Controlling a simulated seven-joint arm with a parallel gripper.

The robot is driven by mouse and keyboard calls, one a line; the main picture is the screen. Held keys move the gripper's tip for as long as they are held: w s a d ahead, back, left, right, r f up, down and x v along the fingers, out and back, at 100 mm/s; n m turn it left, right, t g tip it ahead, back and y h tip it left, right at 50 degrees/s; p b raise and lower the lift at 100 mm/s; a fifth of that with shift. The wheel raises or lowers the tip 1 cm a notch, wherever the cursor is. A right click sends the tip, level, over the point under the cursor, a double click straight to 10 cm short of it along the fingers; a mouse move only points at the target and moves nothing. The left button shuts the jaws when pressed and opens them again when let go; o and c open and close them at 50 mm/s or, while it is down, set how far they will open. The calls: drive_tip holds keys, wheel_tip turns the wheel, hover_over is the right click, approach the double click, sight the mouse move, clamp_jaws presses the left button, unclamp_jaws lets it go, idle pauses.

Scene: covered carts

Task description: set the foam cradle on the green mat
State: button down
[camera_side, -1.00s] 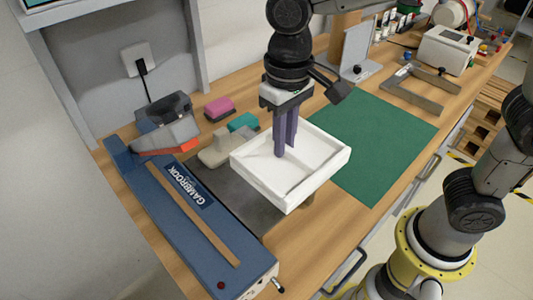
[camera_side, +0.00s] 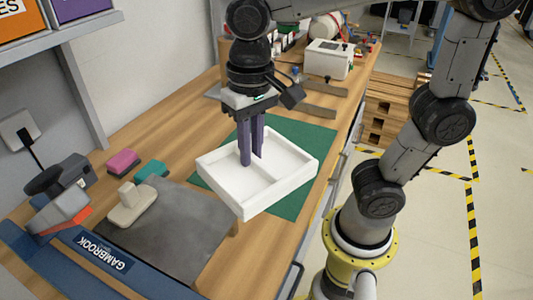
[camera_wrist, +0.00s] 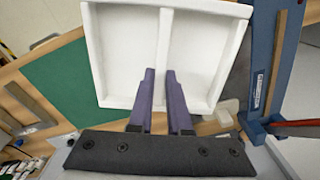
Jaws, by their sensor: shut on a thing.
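The foam cradle (camera_side: 272,196) is a white open tray with a middle divider. My gripper (camera_side: 251,160) is shut on that divider, one purple finger on each side, and the cradle hangs from it, slightly turned. In the side view the cradle overlaps part of the green mat (camera_side: 312,140), apparently above it; its exact height is hard to tell. In the wrist view the cradle (camera_wrist: 93,45) fills the upper middle, with my fingertips (camera_wrist: 160,74) at the divider. There the green mat (camera_wrist: 62,82) lies to the cradle's left.
Pink (camera_side: 123,161) and teal (camera_side: 153,169) blocks sit behind. A blue guillotine (camera_side: 85,255) is at lower left. A metal bracket (camera_wrist: 30,105) lies past the green mat.

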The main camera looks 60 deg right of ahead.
drive_tip(key=s+d+f+m, duration=0.2)
drive_tip(key=d+m, duration=0.5)
drive_tip(key=d, duration=0.3)
drive_tip(key=s+d+f+m, duration=0.25)
drive_tip(key=d+m, duration=0.35)
drive_tip(key=d, duration=0.4)
drive_tip(key=w+d+f, duration=0.2)
drive_tip(key=w+f, duration=0.1)
drive_tip(key=w+d+f, duration=0.2)
drive_tip(key=w, duration=0.2)
drive_tip(key=w+d+f, duration=0.2)
drive_tip(key=w+f, duration=0.1)
drive_tip(key=w, duration=0.1)
drive_tip(key=shift+w+d+f, duration=0.2)
drive_tip(key=shift+f, duration=0.15)
drive_tip(key=f, duration=0.3)
drive_tip(key=shift+w+d+f, duration=0.15)
drive_tip(key=shift+w+d, duration=0.1)
drive_tip(key=shift+w, duration=0.15)
drive_tip(key=shift+f, duration=0.5)
drive_tip(key=shift+f, duration=0.15)
drive_tip(key=c, duration=0.9)
unclamp_jaws()
drive_tip(key=shift+o, duration=0.2)
